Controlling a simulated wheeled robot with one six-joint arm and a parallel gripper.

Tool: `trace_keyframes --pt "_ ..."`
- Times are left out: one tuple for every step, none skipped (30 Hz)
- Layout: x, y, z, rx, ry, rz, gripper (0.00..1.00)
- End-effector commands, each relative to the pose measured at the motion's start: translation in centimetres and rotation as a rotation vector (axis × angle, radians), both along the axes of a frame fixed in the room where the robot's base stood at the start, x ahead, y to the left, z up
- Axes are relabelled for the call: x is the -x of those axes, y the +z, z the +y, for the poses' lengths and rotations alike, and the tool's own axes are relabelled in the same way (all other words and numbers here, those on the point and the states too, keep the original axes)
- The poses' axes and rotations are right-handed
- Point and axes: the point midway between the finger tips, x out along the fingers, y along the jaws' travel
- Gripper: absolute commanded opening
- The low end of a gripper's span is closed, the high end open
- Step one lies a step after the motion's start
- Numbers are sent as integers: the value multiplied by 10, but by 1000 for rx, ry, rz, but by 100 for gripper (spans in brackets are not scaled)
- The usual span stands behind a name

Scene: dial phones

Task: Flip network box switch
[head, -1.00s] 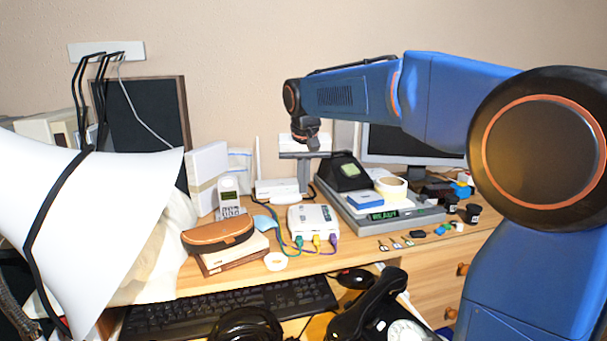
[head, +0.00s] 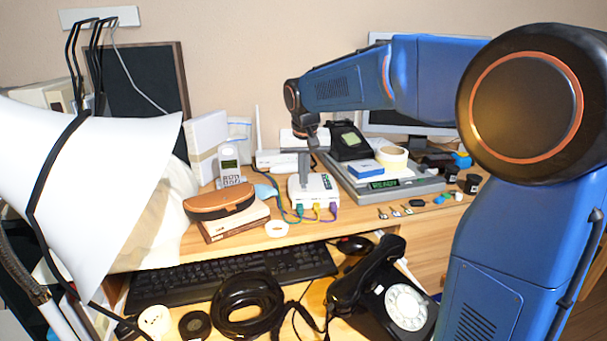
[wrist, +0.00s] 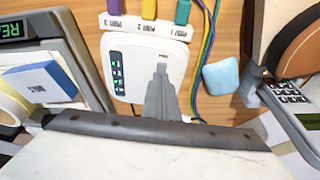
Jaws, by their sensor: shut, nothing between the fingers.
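The network box (head: 321,188) is a small white box on the wooden desk, with green, yellow and purple plugs along its front edge. In the wrist view the network box (wrist: 139,55) shows a dark strip of green lights and labelled ports. My gripper (head: 304,184) points down over the left part of the box. In the wrist view my gripper (wrist: 161,70) is shut and empty, its grey fingertips over the box's top. I cannot tell whether they touch it. The switch cannot be made out clearly; the fingers may cover it.
A grey device with a green display (head: 384,184) stands close to the right of the box, with a blue box (head: 366,171) on it. A white handset (head: 229,164) and brown case (head: 219,201) stand left. A white router (head: 270,159) with an antenna is behind.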

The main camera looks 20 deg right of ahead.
Motion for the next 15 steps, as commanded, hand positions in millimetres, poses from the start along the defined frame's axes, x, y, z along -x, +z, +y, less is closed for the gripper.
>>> trace_keyframes --pt "-1 -3 0 1 0 2 0" --pt "-1 -3 0 1 0 1 0" --pt "-1 -3 0 1 0 2 0" --pt "-1 -3 0 1 0 2 0" --pt "-1 -3 0 1 0 2 0" --pt "-1 -3 0 1 0 2 0" --pt "0 -3 0 0 0 3 0" --pt "0 -3 0 0 0 3 0" --pt "0 -4 0 0 0 3 0" --pt "1 -4 0 0 0 4 0" --pt "1 -4 0 0 0 4 0" --pt "3 -4 0 0 0 4 0" --pt "4 -4 1 0 1 5 0" --pt "5 -4 1 1 0 5 0" --pt "6 -4 1 1 0 6 0"
